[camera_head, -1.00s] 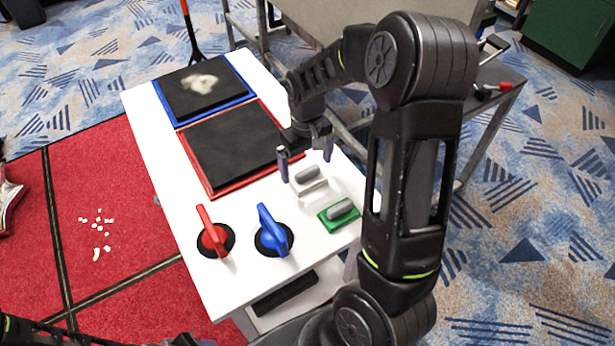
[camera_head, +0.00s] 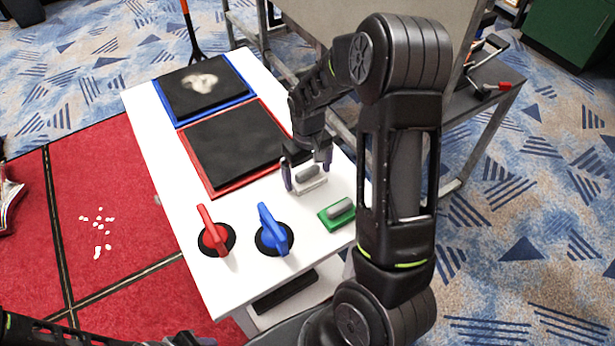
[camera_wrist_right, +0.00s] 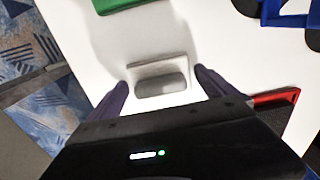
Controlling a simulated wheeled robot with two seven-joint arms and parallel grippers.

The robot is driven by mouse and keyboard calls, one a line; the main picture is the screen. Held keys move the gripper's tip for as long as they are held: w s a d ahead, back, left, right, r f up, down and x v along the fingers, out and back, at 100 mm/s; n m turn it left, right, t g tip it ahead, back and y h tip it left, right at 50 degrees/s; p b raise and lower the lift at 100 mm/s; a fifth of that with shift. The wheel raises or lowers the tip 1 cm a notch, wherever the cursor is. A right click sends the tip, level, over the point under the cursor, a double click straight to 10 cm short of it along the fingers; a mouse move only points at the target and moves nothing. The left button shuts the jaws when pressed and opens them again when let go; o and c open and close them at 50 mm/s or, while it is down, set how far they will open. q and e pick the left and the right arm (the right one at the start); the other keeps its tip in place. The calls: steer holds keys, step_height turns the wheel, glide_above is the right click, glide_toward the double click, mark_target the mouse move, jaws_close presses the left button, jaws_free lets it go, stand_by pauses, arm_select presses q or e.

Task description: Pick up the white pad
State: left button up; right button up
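The white pad (camera_head: 305,183) with a grey handle lies on the white table (camera_head: 185,262) in the head view. It also shows in the right wrist view (camera_wrist_right: 148,69). My right gripper (camera_head: 306,180) is open, with one finger on either side of the pad's handle. In the right wrist view its dark fingers (camera_wrist_right: 160,88) stand apart, with the grey handle between them and gaps on both sides. I cannot tell the exact height of the fingertips over the table. My left gripper is not in view; only part of my left arm shows at the bottom left.
A green pad (camera_head: 337,213) lies close to the white pad. A red handle (camera_head: 213,234) and a blue handle (camera_head: 272,234) stand on round black bases. Black panels with red (camera_head: 213,193) and blue (camera_head: 178,124) frames lie farther back. A metal-legged bench stands to the right.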

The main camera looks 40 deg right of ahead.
mark_target(308, 170)
steer(key=c, duration=1)
steer(key=shift+c, duration=0.2)
step_height(308, 170, up, 10)
steer(key=shift+r+b, duration=0.1)
steer(key=shift+b, duration=0.35)
steer(key=o, duration=0.8)
steer(key=c, duration=0.6)
